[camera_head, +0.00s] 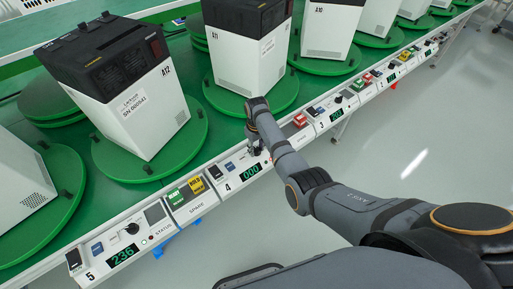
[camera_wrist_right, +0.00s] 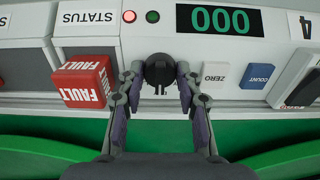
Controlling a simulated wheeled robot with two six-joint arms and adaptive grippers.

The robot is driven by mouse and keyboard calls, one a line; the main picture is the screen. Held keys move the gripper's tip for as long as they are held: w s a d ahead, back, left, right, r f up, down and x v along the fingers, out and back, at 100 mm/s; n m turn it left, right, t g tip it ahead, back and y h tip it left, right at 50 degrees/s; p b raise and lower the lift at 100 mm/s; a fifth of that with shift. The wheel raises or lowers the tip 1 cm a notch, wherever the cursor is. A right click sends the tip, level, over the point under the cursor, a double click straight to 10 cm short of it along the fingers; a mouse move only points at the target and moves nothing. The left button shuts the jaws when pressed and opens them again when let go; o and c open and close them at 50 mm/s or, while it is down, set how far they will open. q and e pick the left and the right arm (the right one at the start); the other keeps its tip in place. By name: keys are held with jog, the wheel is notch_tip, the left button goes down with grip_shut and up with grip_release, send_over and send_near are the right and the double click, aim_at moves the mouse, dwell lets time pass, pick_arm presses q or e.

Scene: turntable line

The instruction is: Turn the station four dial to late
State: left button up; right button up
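The station four panel (camera_head: 232,186) shows in the head view with a "4" and a green "000" display (camera_head: 250,171). In the right wrist view its dial (camera_wrist_right: 160,70) is a round black knob below and left of the "000" display (camera_wrist_right: 219,20). My right gripper (camera_wrist_right: 160,88) has its two fingers on either side of the dial, open, with narrow gaps visible to the knob. In the head view the right gripper (camera_head: 254,148) reaches down at the panel and hides the dial. No position marks can be read around the knob. My left gripper is not in view.
A red "FAULT" block (camera_wrist_right: 82,82) stands left of the dial in the right wrist view. White "ZERO" (camera_wrist_right: 215,75) and blue "COUNT" (camera_wrist_right: 257,77) buttons are to its right. Station 5's panel (camera_head: 112,246) and white machines on green turntables (camera_head: 150,165) line the bench.

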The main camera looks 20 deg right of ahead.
jog(key=c, duration=0.5)
jog(key=shift+c, duration=0.2)
jog(key=shift+r+m+p, duration=0.15)
jog(key=shift+m+p, duration=0.7)
jog(key=shift+m, duration=0.35)
jog(key=m+p, duration=0.1)
jog(key=m, duration=0.1)
jog(key=shift+m, duration=0.3)
jog(key=m+p, duration=0.1)
jog(key=m, duration=0.3)
jog(key=shift+m+p, duration=0.6)
jog(key=shift+m, duration=1.8)
